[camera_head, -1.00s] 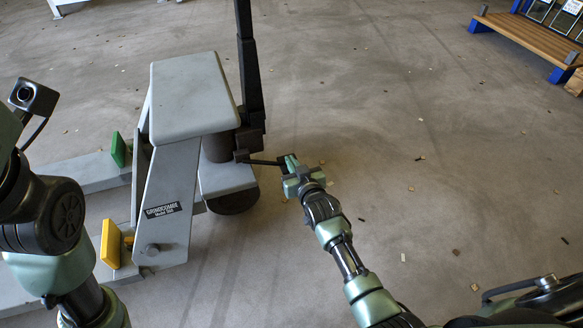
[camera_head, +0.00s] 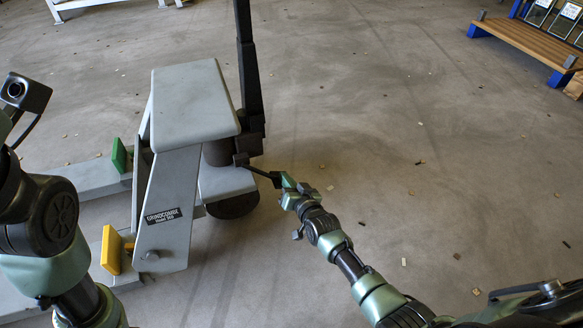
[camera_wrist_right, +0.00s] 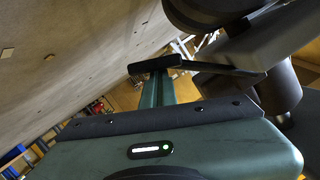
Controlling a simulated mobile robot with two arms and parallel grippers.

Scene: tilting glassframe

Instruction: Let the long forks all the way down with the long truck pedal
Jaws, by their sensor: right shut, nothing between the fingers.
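The grey long truck (camera_head: 165,200) stands left of centre in the head view, with a black upright mast. Its long forks (camera_head: 95,178) run out to the left, low near the floor; their exact height is hard to judge. A thin dark pedal (camera_head: 262,173) sticks out to the right from the mast's foot and slopes down to its outer end. My right gripper (camera_head: 284,181) is shut with nothing held, at the pedal's outer end and seemingly touching it. In the right wrist view, the shut fingers (camera_wrist_right: 156,82) meet the pedal bar (camera_wrist_right: 218,68). My left gripper is out of view.
A green block (camera_head: 119,155) and a yellow block (camera_head: 111,250) sit on the truck's left side. A wooden bench (camera_head: 525,42) with blue legs is at the far right. The floor between has small scraps and is otherwise clear.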

